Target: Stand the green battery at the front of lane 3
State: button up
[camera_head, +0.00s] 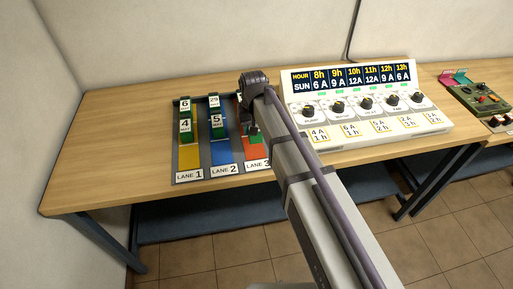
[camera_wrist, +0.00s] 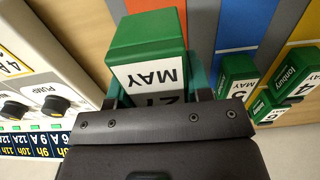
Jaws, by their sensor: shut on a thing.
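The green battery (camera_wrist: 148,38) has a white label reading MAY and a partly covered number. My gripper (camera_wrist: 157,82) is shut on it, a teal finger on each side. In the head view the green battery (camera_head: 254,139) shows small beside my arm, over the red strip of lane 3 (camera_head: 257,152). It looks upright there. I cannot tell whether its base touches the strip. The front plate LANE 3 (camera_head: 258,164) is partly covered by my arm, and the back of lane 3 is mostly hidden by it.
Lane 1 (camera_head: 189,157) is yellow and lane 2 (camera_head: 222,152) is blue; each holds two green batteries at the back and is bare at the front. A white control panel (camera_head: 360,125) with knobs stands close right of lane 3. The wooden table (camera_head: 110,150) is clear at left.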

aim_at(254, 147)
notch_tip(254, 147, down, 7)
jog(key=b, duration=0.5)
jog(key=shift+f, duration=0.1)
jog(key=shift+r, duration=0.3)
jog(key=shift+f, duration=0.2)
jog(key=o, duration=1.3)
